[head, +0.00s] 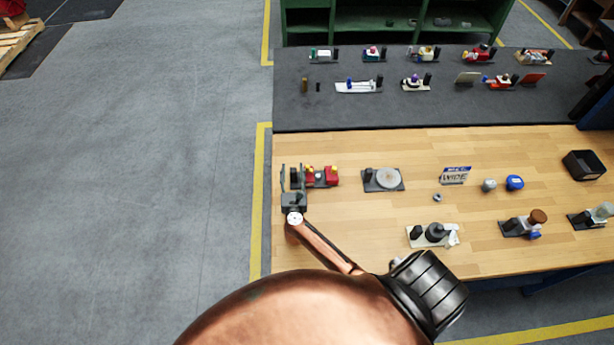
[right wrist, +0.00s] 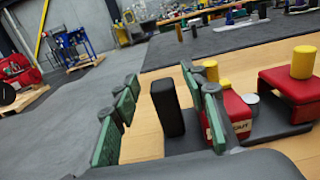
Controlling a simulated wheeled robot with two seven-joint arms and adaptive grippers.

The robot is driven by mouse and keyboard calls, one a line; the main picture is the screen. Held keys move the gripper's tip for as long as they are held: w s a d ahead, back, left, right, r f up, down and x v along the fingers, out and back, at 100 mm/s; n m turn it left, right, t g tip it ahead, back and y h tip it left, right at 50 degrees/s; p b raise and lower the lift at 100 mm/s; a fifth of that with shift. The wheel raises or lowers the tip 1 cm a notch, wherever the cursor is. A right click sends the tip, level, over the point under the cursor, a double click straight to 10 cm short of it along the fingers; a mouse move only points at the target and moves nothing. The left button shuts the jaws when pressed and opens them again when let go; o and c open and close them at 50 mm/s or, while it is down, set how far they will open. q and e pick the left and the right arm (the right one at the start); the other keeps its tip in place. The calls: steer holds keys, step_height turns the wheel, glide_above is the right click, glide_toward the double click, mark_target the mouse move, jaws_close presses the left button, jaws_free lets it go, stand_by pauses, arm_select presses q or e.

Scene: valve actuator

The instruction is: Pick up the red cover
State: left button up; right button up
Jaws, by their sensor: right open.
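A red cover (head: 332,175) with a yellow knob sits at the right end of a dark base on the wooden table's left side. In the right wrist view, the red cover (right wrist: 290,88) is at the right edge, partly cut off. Beside it on the same base is a red block (right wrist: 238,118) with pale lettering and a yellow knob, partly hidden by a finger. My right gripper (head: 293,178) is open at the base's left end, left of the cover. A black upright post (right wrist: 168,108) shows between its green-padded fingers (right wrist: 160,80). My left gripper is out of view.
Several fixtures stand along the front and on the dark rear mat (head: 450,110). A black bin (head: 583,165) is at the right. Bare wood lies between them.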

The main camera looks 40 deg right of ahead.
steer(key=shift+w+d, duration=0.2)
steer(key=shift+c, duration=0.5)
jaws_close()
